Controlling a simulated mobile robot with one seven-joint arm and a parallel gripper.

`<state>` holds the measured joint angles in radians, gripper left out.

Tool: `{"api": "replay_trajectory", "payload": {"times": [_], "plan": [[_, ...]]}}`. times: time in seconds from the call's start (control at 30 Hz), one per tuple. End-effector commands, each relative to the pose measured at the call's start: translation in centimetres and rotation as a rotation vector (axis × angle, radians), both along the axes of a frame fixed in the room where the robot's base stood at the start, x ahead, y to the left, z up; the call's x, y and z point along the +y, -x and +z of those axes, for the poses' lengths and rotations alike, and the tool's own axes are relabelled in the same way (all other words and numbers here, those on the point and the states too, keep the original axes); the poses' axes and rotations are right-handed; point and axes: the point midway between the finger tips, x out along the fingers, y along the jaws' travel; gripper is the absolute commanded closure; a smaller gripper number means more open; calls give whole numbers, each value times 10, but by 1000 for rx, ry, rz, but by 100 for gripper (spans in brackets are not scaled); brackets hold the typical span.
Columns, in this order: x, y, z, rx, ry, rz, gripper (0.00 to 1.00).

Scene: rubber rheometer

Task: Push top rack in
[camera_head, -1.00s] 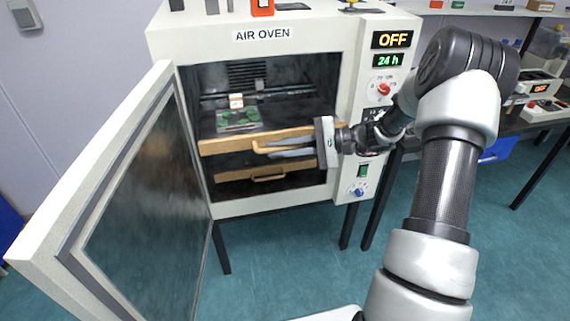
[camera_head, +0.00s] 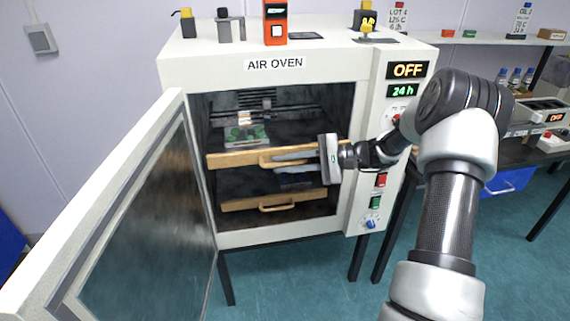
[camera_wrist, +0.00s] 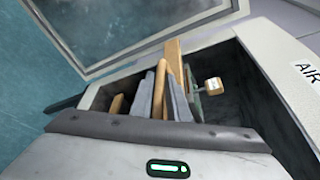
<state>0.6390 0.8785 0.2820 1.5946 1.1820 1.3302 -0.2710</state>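The top rack (camera_head: 225,160) is a shelf with a wooden front bar and handle, in the open air oven (camera_head: 190,60). It appears drawn out a little, its front bar near the opening. Green round samples (camera_head: 247,133) lie on it. My gripper (camera_head: 283,164) reaches in from the right at the handle. In the wrist view the wooden handle (camera_wrist: 160,90) lies between the two grey fingers, which look closed against it; the contact faces are hidden. The bottom rack (camera_head: 240,204) is below, with its own wooden handle.
The oven door (camera_head: 140,215) stands wide open to the left. The control panel (camera_head: 402,95) on the right reads OFF and 24 h, close behind my arm. An orange device (camera_head: 276,22) and other small items stand on the oven top. A bench with bottles is at right.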

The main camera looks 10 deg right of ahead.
Motion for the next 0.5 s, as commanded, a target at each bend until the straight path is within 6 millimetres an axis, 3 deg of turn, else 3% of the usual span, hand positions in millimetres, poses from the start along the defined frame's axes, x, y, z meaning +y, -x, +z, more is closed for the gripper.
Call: {"api": "replay_trajectory", "payload": {"times": [0.07, 0.37, 0.5], "plan": [[0, 0, 0, 0, 1, -1, 71], [-1, 1, 0, 0, 1, 1, 71], [-11, 3, 2, -1, 1, -1, 71]]}}
